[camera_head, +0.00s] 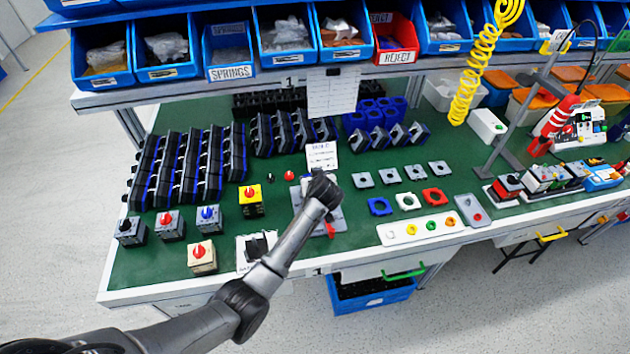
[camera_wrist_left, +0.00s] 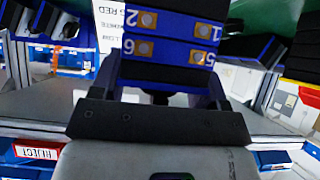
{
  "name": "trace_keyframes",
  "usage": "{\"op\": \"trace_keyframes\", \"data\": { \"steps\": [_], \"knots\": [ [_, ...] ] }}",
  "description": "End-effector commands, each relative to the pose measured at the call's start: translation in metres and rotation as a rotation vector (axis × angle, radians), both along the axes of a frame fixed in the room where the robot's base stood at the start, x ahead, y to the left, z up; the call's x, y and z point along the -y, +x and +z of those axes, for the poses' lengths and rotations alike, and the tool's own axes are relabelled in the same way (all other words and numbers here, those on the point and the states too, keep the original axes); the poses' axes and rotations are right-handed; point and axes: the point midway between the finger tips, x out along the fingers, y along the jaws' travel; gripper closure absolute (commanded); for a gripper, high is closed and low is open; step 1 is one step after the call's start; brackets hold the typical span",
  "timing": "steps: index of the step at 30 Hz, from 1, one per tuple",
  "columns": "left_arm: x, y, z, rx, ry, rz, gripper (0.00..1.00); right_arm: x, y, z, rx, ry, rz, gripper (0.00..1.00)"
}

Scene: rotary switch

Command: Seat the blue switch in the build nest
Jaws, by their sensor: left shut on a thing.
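My left gripper (camera_head: 322,186) is above the grey plate with a card behind it, in the middle of the bench. In the left wrist view the gripper (camera_wrist_left: 160,92) is shut on a blue and black switch block (camera_wrist_left: 172,60) with numbered brass terminals. In the head view the arm mostly hides this block. The grey plate (camera_head: 338,222), apparently the build nest, is partly covered by my arm. A grey switch with a blue knob (camera_head: 208,217) stands apart to the left. My right gripper is not in view.
Racks of blue and black blocks (camera_head: 190,165) fill the left of the green bench. Switches with red knobs stand at the front left. A white tray of coloured rings (camera_head: 432,228) and several loose bezels lie to the right. A white card (camera_head: 322,156) stands behind the plate.

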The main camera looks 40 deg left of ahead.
Motion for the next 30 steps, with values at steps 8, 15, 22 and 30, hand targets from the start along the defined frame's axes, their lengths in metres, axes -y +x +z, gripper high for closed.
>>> {"op": "trace_keyframes", "data": {
  "steps": [8, 15, 22, 30],
  "knots": [
    [0.0000, 0.0001, 0.0012, 0.001, -0.001, 0.001, 0.66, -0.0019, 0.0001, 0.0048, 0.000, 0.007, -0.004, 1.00],
    [0.0001, 0.0001, 0.0005, 0.001, 0.000, 0.001, 0.66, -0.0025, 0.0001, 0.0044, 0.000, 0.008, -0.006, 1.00],
    [0.0001, 0.0001, 0.0006, 0.001, 0.000, 0.001, 0.66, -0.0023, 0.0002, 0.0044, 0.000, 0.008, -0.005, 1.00],
    [0.0003, 0.0002, 0.0012, 0.000, 0.000, 0.000, 0.66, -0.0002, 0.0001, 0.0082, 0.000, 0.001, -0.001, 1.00]
  ]
}}
